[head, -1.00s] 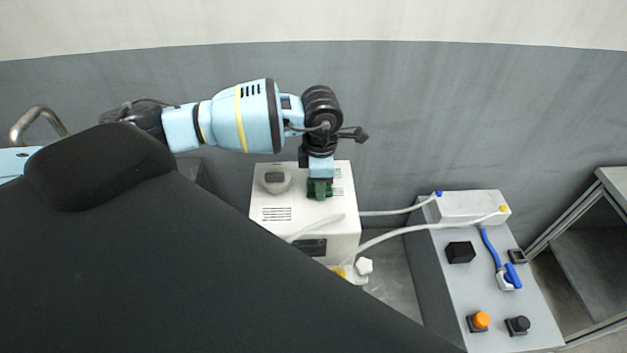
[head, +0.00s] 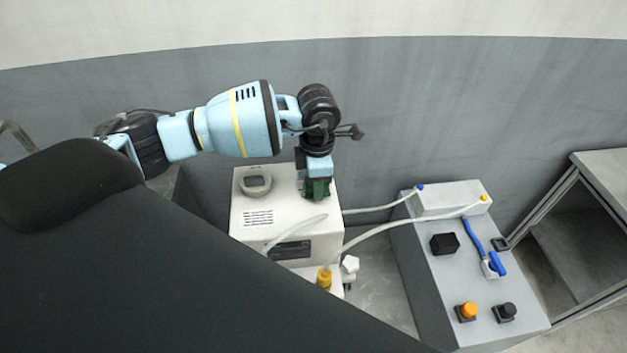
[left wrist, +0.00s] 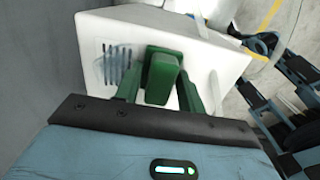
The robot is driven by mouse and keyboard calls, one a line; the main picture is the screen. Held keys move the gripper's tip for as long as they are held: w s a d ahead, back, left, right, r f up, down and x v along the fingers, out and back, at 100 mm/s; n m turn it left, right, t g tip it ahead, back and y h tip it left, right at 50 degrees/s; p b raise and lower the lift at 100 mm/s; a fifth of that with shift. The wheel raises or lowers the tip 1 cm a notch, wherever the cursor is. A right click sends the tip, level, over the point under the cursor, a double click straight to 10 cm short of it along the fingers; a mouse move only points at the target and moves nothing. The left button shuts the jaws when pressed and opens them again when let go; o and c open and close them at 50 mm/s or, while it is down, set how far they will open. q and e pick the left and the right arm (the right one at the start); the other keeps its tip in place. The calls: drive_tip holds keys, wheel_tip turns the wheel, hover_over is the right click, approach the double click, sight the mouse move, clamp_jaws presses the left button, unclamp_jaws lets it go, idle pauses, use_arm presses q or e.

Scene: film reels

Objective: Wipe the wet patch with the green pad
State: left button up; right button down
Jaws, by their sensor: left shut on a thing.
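My left gripper (head: 316,190) points down at the right part of the white machine's top (head: 244,208). It is shut on the green pad (left wrist: 160,76), a dark green block between its green fingers in the left wrist view. The pad is at or just over the top surface; I cannot tell whether it touches. A bluish, streaky patch (left wrist: 117,66) over some slots lies beside the pad in the left wrist view, and it looks like the wet patch. In the head view I cannot make that patch out. My right gripper is not in view.
White hoses run to a grey console (head: 425,275) at right, with an orange button (head: 466,311) and a black block (head: 444,243). A grey wall stands behind.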

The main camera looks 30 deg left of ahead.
use_arm(q)
drive_tip(key=shift+w+d+f, duration=0.2)
drive_tip(key=shift+w+d, duration=0.4)
drive_tip(key=shift+d, duration=0.25)
drive_tip(key=shift+w+d+r, duration=0.1)
drive_tip(key=shift+w+d, duration=0.15)
drive_tip(key=shift+d, duration=0.05)
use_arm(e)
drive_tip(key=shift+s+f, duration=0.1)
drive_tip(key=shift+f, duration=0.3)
use_arm(q)
drive_tip(key=shift+r, duration=0.1)
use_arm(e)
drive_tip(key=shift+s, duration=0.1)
use_arm(q)
drive_tip(key=shift+r, duration=0.1)
